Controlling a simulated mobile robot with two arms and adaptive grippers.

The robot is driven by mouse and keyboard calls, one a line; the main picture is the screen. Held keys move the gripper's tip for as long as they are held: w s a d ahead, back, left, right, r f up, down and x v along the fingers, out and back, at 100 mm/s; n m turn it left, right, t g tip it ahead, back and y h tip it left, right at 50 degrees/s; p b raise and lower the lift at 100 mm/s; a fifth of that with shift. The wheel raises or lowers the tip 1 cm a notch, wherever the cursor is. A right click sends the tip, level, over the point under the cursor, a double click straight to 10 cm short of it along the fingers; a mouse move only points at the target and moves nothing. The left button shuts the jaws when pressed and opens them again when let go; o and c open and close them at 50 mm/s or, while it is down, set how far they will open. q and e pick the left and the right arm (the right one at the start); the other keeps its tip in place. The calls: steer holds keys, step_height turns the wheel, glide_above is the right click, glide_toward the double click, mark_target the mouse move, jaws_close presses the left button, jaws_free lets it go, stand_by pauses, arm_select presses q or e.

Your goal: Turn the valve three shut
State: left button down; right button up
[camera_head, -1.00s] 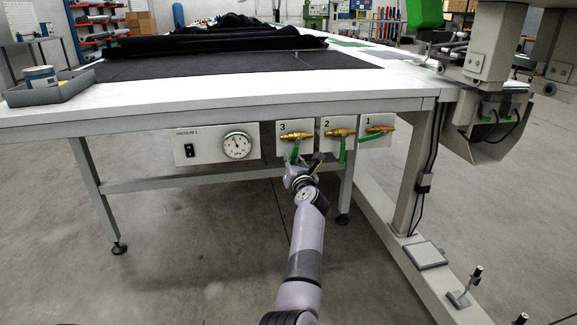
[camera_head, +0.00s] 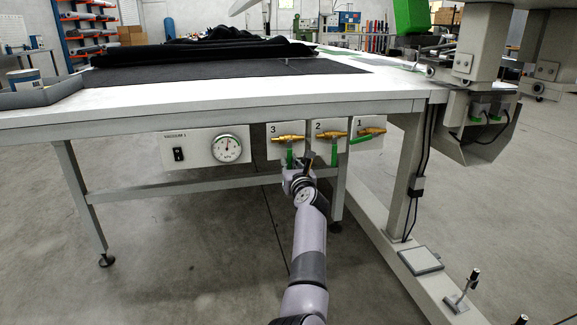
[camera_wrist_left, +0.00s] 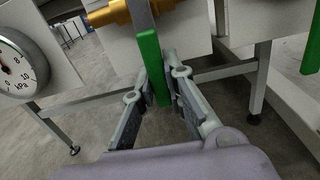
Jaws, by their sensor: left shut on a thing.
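Valve three is a brass valve (camera_head: 288,139) on a white plate marked 3 under the table edge. Its green lever (camera_head: 290,158) hangs about straight down. The lever also shows large in the left wrist view (camera_wrist_left: 151,62), below part of the brass body (camera_wrist_left: 108,14). My left gripper (camera_head: 297,175) is at the lower end of this lever, with one finger on each side. In the left wrist view the gripper (camera_wrist_left: 158,88) is shut on the lever's lower part. The right gripper is not in view.
Valve two (camera_head: 331,135) is close on the right, its green lever hanging down. Valve one (camera_head: 371,131) has its lever slanting sideways. A vacuum gauge panel (camera_head: 198,161) is on the left. The white table (camera_head: 130,112) overhangs; a table leg (camera_head: 338,195) stands behind.

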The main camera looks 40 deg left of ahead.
arm_select(q)
steer(key=c, duration=1.6)
jaws_free()
